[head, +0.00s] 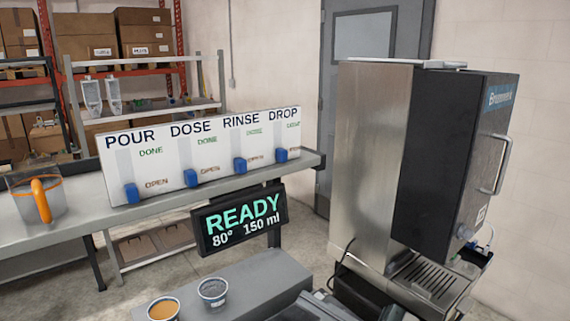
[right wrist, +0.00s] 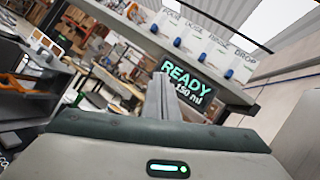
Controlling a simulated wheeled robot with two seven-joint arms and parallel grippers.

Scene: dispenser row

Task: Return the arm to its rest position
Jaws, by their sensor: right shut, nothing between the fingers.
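My right gripper (right wrist: 162,92) shows in the right wrist view with its two grey fingers together and nothing between them. In the head view, parts of my right arm show at the bottom edge, right of the cups; its fingertips are hard to make out there. My left gripper is in neither view. The white panel (head: 215,157) on the counter reads POUR, DOSE, RINSE, DROP. Its blue sliders, such as the POUR slider (head: 131,193) and the DROP slider (head: 281,155), all sit low in their slots, near the OPEN labels.
A dark display (head: 239,219) below the counter reads READY, 80°, 150 ml. Two cups, one with orange-brown contents (head: 163,309) and one pale inside (head: 212,292), stand on a low grey surface. A tall steel machine (head: 378,150) stands right. A pitcher with an orange handle (head: 41,199) is left.

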